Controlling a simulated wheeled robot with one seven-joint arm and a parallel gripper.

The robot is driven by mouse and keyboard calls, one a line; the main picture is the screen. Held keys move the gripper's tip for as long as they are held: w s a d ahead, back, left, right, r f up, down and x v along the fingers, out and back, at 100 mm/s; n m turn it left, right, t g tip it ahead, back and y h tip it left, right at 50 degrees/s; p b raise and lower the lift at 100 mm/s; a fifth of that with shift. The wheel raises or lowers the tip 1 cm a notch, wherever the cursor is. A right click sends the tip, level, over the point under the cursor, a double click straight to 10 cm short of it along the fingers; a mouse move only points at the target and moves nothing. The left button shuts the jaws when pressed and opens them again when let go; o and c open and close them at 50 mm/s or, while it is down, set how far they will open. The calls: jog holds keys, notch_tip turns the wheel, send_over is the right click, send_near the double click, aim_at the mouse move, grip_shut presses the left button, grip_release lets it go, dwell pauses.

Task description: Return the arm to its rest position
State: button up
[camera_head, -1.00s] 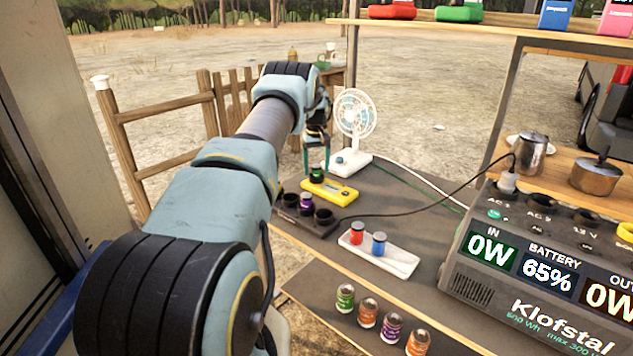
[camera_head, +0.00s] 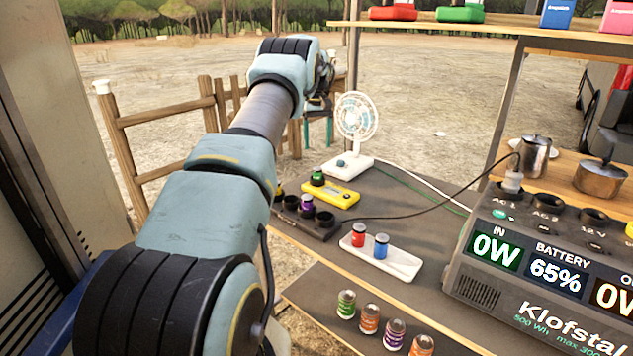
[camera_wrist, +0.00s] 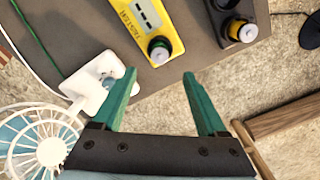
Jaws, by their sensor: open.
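My gripper (camera_wrist: 163,100) has two green fingers, spread apart with nothing between them in the wrist view. In the head view its fingers (camera_head: 318,129) are partly hidden behind my wrist. It is past the far edge of the grey table, above sandy ground. My arm reaches out from the lower left. A yellow tester (camera_head: 333,193) with a green-banded cell (camera_head: 317,177) on its far left end lies on the table, apart from the gripper. The tester (camera_wrist: 155,25) and the cell (camera_wrist: 159,49) also show in the wrist view.
A white fan (camera_head: 355,125) stands near the table's far edge. A wooden fence (camera_head: 165,120) is at left.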

jog(key=s+a+r+m, duration=0.1)
jog(key=s+a+r, duration=0.2)
jog(key=s, duration=0.5)
jog(key=s+a+r, duration=0.2)
jog(key=s+a, duration=0.2)
jog(key=s, duration=0.3)
jog(key=s+a+f+m, duration=0.1)
jog(key=s+a, duration=0.1)
jog(key=s, duration=1.1)
jog(key=s+a+f+m+t, duration=0.1)
jog(key=s+a, duration=0.1)
jog(key=s, duration=1.2)
jog(key=shift+s+a+f+t, duration=0.15)
jog(key=shift+a+f+t, duration=0.15)
jog(key=shift+a, duration=0.05)
jog(key=shift+c, duration=0.3)
grip_shut()
